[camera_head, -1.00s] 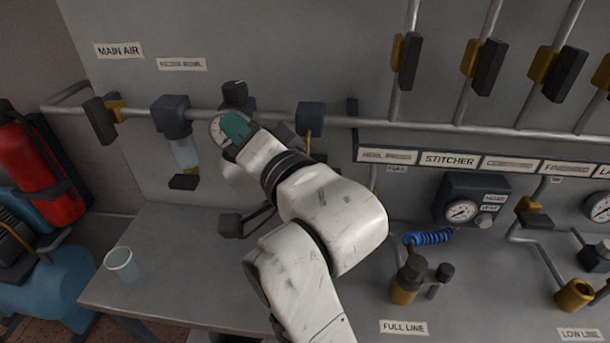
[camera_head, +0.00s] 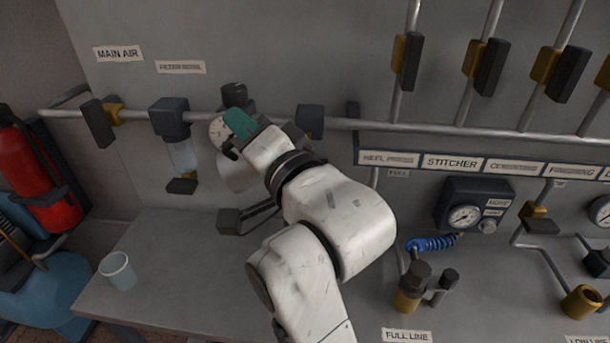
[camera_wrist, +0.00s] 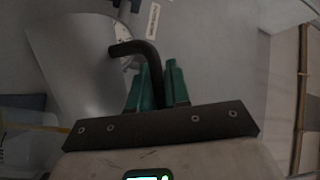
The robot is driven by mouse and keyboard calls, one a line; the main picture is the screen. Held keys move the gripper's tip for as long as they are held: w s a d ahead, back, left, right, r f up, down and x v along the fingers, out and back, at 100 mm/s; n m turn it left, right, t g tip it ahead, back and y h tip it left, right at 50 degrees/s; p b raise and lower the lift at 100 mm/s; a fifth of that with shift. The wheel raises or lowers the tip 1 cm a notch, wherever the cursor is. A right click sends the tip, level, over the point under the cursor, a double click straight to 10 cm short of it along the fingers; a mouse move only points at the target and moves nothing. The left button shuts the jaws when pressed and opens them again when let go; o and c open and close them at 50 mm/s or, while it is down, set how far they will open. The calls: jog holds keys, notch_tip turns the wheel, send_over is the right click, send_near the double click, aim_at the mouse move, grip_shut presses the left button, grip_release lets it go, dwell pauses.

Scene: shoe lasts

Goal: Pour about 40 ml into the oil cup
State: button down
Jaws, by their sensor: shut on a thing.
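My gripper (camera_head: 236,128) has teal fingers and is in front of the panel, left of centre. In the wrist view, its fingers (camera_wrist: 157,86) are shut on a dark bent handle (camera_wrist: 136,48). A grey rounded vessel (camera_wrist: 88,65) shows beside the handle; it also shows below my gripper in the head view (camera_head: 236,175). Its opening and contents cannot be seen. A brass cup (camera_head: 580,302) with an open top is at the lower right. A capped brass pot (camera_head: 406,300) is nearer the middle. I cannot tell which is the oil cup.
A pale translucent cup (camera_head: 118,271) stands on the grey bench (camera_head: 165,255) at left. A filter bowl (camera_head: 183,155) and pipe valves (camera_head: 101,122) line the panel near my gripper. A blue coiled hose (camera_head: 432,243) is right of my arm. A red extinguisher (camera_head: 35,175) is far left.

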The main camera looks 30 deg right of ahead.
jog(key=shift+s+d+f+m+t+b, duration=0.15)
jog(key=shift+d+m+t+b, duration=0.25)
jog(key=shift+b, duration=0.6)
jog(key=shift+s+a+r, duration=0.2)
jog(key=shift+s+a, duration=0.1)
dwell(0.4)
jog(key=shift+s+d+r+m+b, duration=0.1)
jog(key=shift+d+r+m+b, duration=0.2)
jog(key=shift+m, duration=0.3)
dwell(1.2)
jog(key=p, duration=0.1)
jog(key=a+n+p, duration=0.1)
jog(key=p, duration=0.1)
jog(key=n+g+p, duration=0.1)
jog(key=shift+w+a+r, duration=0.25)
jog(key=shift+w+a, duration=0.05)
jog(key=shift+a, duration=0.05)
jog(key=f+n+p, duration=0.1)
jog(key=a+n+g+p, duration=0.1)
jog(key=p, duration=0.1)
jog(key=shift+w+f+n, duration=0.2)
jog(key=shift+f+n, duration=0.15)
jog(key=shift+n, duration=0.05)
jog(key=shift+a+f, duration=0.1)
jog(key=shift+f, duration=0.35)
jog(key=shift+w+r+n+g+p, duration=0.1)
jog(key=shift+r+n+g+p, duration=0.25)
jog(key=shift+p, duration=0.2)
